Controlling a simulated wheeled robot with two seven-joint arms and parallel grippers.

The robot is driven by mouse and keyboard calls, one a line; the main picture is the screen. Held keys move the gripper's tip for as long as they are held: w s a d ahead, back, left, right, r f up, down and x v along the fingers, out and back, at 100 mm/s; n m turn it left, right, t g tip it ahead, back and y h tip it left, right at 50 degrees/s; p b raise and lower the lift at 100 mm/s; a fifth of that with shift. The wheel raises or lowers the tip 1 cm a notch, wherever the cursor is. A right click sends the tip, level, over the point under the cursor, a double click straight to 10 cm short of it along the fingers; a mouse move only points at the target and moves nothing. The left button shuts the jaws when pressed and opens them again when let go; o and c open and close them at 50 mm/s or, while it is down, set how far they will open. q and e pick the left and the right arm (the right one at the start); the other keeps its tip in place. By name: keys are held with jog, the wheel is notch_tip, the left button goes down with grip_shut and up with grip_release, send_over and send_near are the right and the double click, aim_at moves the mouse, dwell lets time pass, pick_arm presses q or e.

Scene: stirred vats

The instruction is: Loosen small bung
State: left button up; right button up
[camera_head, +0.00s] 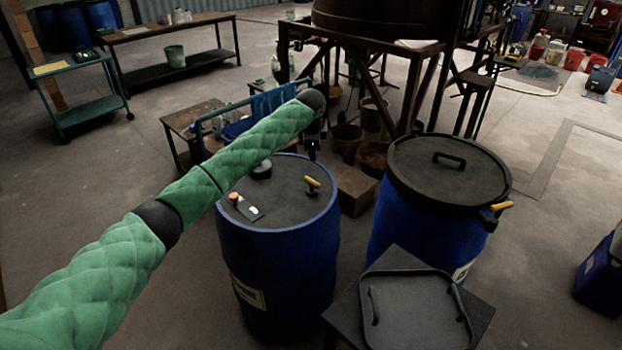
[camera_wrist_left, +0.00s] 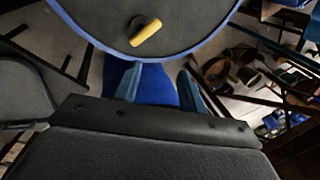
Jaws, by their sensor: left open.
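A blue drum (camera_head: 285,255) with a dark flat top stands in the middle of the head view. On its top are a yellow-handled black fitting (camera_head: 312,187), a round black cap (camera_head: 262,168) and a small dark plate with an orange piece (camera_head: 243,207). I cannot tell for sure which is the small bung. My left gripper (camera_head: 313,145) hangs above the far right rim, apart from the yellow-handled fitting. In the left wrist view its fingers (camera_wrist_left: 160,92) are open and empty, with the yellow handle (camera_wrist_left: 146,33) beyond them. My right gripper is out of view.
A second blue drum (camera_head: 425,222) with a black handled lid stands to the right. A black tray (camera_head: 415,312) lies on a small stand in front. Behind are a dark vat frame (camera_head: 410,85), buckets and a low table (camera_head: 190,122). Open floor lies at left.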

aim_at(312, 180)
pick_arm(q)
jog(key=shift+w+a+f+m+g+h+p, duration=0.15)
jog(key=shift+w+f+m+g+p, duration=0.2)
jog(key=shift+f+m, duration=1.5)
jog(key=shift+w+a+f+m+g+h+p, duration=0.15)
jog(key=shift+f+m+g+p, duration=0.65)
jog(key=shift+f, duration=1.9)
jog(key=shift+w+f+m+t+h+p, duration=0.1)
jog(key=shift+w+f+m+h+p, duration=0.1)
jog(key=shift+f+m, duration=1.8)
jog(key=shift+f+n, duration=0.25)
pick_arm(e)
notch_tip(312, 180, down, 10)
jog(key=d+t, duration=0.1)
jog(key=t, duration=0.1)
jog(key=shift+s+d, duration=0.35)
pick_arm(q)
jog(key=shift+c, duration=0.3)
grip_shut()
